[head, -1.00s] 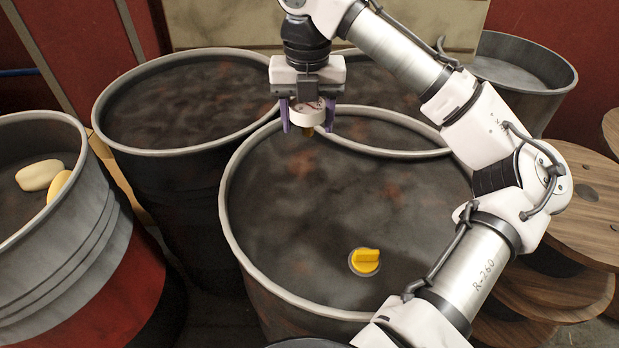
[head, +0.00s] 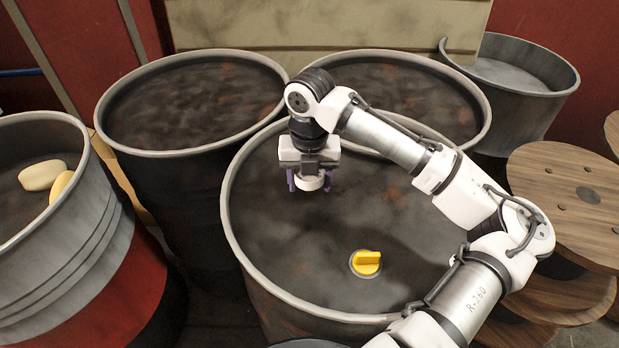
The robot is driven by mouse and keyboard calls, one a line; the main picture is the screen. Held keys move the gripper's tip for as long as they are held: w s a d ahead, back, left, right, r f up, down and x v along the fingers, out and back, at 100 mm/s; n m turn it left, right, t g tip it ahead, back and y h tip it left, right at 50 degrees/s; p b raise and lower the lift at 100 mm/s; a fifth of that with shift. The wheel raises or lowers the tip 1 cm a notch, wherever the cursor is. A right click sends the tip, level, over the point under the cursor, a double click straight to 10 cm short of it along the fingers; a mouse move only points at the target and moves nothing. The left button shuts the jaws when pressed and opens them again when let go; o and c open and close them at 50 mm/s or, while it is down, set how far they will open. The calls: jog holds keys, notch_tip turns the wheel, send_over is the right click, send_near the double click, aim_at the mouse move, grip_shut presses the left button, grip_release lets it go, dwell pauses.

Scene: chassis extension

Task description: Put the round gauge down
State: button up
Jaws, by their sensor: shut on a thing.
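The round gauge (head: 310,182) is a small white-rimmed disc held between the purple fingers of my gripper (head: 309,183). My gripper points down over the far left part of the middle barrel top (head: 300,245) and is shut on the gauge. The gauge's face and stem are mostly hidden from this view. I cannot tell whether the gauge touches the barrel top or hangs just above it.
Other barrels stand behind (head: 190,105) and at the left (head: 20,205), where two yellowish objects (head: 42,176) lie. Wooden spools (head: 570,200) stand at the right. The barrel top's left side is clear.

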jog(key=shift+f, duration=0.15)
jog(key=o, duration=1.3)
notch_tip(320, 180, up, 12)
jog(key=shift+r+b, duration=0.2)
jog(key=shift+b, duration=0.15)
